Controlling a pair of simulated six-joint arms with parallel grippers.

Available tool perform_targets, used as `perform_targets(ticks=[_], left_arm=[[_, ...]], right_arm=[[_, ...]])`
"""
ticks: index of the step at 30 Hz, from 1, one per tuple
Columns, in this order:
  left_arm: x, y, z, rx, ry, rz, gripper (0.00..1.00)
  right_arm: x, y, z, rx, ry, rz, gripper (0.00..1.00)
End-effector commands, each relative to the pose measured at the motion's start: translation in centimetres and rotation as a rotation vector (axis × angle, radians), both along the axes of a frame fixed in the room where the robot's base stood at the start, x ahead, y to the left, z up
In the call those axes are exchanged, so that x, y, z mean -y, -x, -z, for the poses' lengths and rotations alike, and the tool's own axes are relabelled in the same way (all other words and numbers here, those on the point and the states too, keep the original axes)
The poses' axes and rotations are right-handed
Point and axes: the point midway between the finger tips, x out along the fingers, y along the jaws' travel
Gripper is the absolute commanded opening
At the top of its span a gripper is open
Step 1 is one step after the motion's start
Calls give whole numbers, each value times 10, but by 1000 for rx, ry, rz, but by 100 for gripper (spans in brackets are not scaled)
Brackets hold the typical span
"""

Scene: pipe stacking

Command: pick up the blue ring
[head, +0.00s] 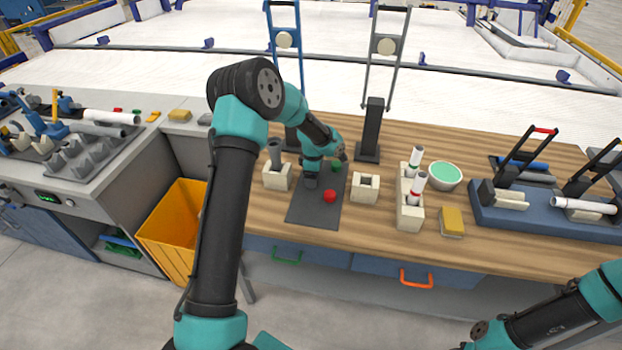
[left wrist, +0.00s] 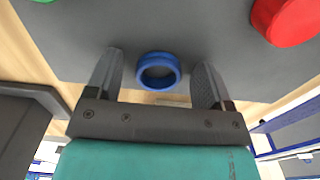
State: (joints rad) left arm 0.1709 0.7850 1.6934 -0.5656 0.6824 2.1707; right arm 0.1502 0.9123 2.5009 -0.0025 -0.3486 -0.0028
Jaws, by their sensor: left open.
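The blue ring (left wrist: 157,87) lies on the dark grey mat (left wrist: 235,60) in the left wrist view. It sits between the two fingers of my left gripper (left wrist: 156,60), with a gap on each side. The fingers are open and hold nothing. In the head view my left gripper (head: 311,181) points down over the mat (head: 305,210), and it hides the blue ring. My right gripper is out of view; only part of my right arm shows at the bottom right.
A red piece (head: 329,196) and a green piece (head: 336,166) lie on the mat close to my left gripper. Beige square holders (head: 277,178) (head: 364,188) stand on either side. A holder with white pipes (head: 410,213), a yellow sponge (head: 452,221) and a green bowl (head: 445,176) are farther right.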

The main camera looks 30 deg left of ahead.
Motion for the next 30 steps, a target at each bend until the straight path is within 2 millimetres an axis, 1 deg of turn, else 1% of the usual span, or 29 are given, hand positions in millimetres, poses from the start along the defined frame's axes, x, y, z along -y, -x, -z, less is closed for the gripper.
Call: perform_targets(ticks=[6, 21, 23, 30], left_arm=[[0, 0, 0, 0, 0, 0, 75], [0, 0, 0, 0, 0, 0, 27], [0, 0, 0, 0, 0, 0, 22], [0, 0, -1, 0, 0, 0, 22]], right_arm=[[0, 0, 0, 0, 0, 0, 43], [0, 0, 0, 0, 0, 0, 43], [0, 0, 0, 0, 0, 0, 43], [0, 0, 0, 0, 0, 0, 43]])
